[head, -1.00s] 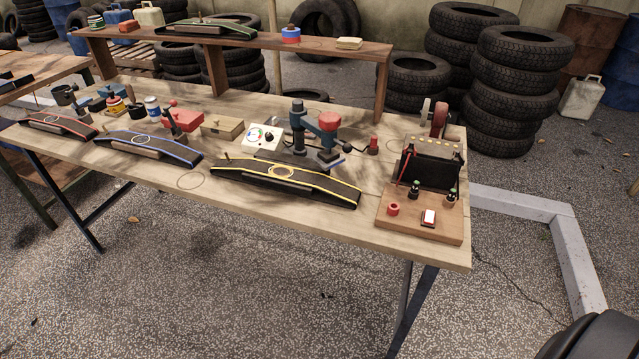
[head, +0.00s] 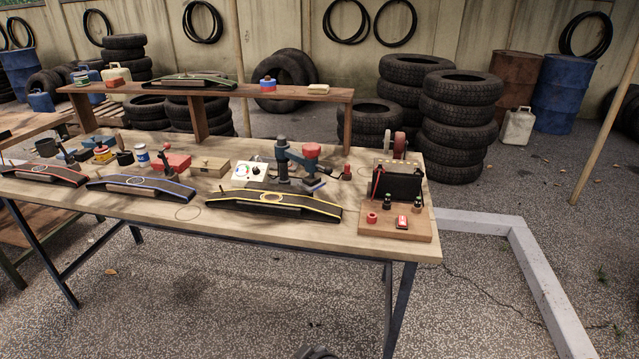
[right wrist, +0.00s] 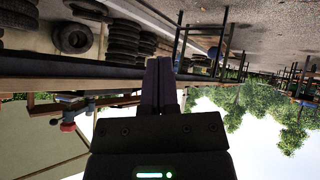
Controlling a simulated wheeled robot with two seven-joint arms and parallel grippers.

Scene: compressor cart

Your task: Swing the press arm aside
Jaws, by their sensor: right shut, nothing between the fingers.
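A small blue and red shape at the left of the right wrist view may be the press, upside down. My right gripper (right wrist: 161,85) shows in the right wrist view, its two fingers shut together with nothing between them, apart from the bench things. My left gripper is in neither view.
A yellow-edged black ramp (head: 273,205) lies in front of the press. A raised shelf (head: 225,92) runs behind.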

